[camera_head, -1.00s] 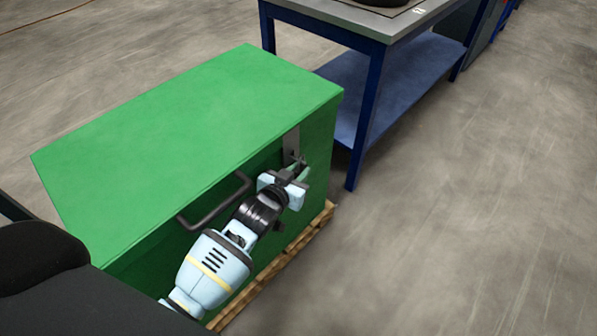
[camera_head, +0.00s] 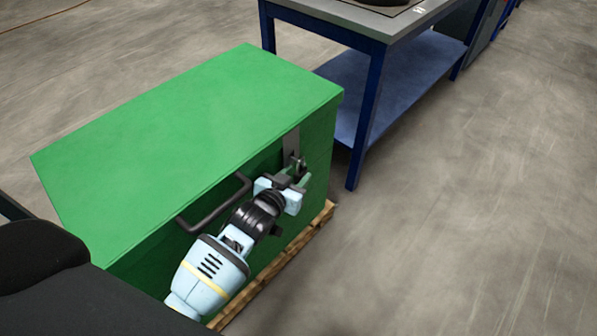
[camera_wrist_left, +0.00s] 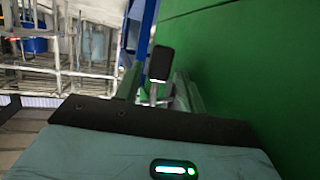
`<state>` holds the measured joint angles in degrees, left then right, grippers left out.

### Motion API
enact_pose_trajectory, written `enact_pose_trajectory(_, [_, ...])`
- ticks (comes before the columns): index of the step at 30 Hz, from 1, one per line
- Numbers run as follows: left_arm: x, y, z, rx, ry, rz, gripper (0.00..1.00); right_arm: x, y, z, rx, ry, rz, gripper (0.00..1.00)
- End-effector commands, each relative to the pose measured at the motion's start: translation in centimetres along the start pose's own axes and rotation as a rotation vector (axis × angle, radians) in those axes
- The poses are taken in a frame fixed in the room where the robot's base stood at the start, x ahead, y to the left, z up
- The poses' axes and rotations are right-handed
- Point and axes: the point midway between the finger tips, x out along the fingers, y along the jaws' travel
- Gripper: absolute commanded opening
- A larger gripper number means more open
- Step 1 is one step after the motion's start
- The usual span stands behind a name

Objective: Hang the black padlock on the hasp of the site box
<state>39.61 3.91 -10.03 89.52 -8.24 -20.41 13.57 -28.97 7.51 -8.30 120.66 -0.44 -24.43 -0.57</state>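The green site box (camera_head: 190,135) has a grey metal hasp (camera_head: 291,143) at the right of its front face. My left gripper (camera_head: 290,179) is in front of the box, just below the hasp. Its fingers are apart. In the left wrist view, the black padlock (camera_wrist_left: 160,63) shows beyond and between the fingertips of my left gripper (camera_wrist_left: 158,88), with bright metal below its dark body. It seems to be at the hasp, apart from the fingers. I cannot tell whether its shackle passes through the hasp. My right gripper is out of view.
A dark handle (camera_head: 215,205) sticks out of the box front, left of my gripper. The box stands on a wooden pallet (camera_head: 290,258). A blue-legged workbench (camera_head: 366,110) stands behind to the right. The floor on the right is clear.

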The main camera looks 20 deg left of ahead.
Motion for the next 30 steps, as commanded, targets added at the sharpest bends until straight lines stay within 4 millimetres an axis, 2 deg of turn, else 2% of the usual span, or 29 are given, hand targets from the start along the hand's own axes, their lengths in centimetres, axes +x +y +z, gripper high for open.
enact_pose_trajectory(1, [-0.9, -0.8, 0.2, 0.003, -0.007, -0.013, 0.47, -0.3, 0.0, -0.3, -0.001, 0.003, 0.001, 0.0])
enact_pose_trajectory(6, [-3.6, -0.4, -0.3, 0.005, 0.002, -0.008, 0.47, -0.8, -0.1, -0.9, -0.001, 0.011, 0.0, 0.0])
enact_pose_trajectory(12, [-6.0, 0.1, -0.4, 0.006, 0.008, -0.001, 0.47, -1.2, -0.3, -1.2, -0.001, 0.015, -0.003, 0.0])
enact_pose_trajectory(17, [-6.7, 0.2, -0.5, 0.006, 0.01, 0.001, 0.47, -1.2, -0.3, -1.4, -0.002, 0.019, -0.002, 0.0])
enact_pose_trajectory(27, [-6.8, 0.3, -0.5, 0.005, 0.012, 0.003, 0.47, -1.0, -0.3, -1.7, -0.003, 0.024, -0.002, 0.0])
enact_pose_trajectory(30, [-7.2, 0.4, 0.1, 0.005, 0.001, 0.004, 0.47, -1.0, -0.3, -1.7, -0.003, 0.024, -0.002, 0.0])
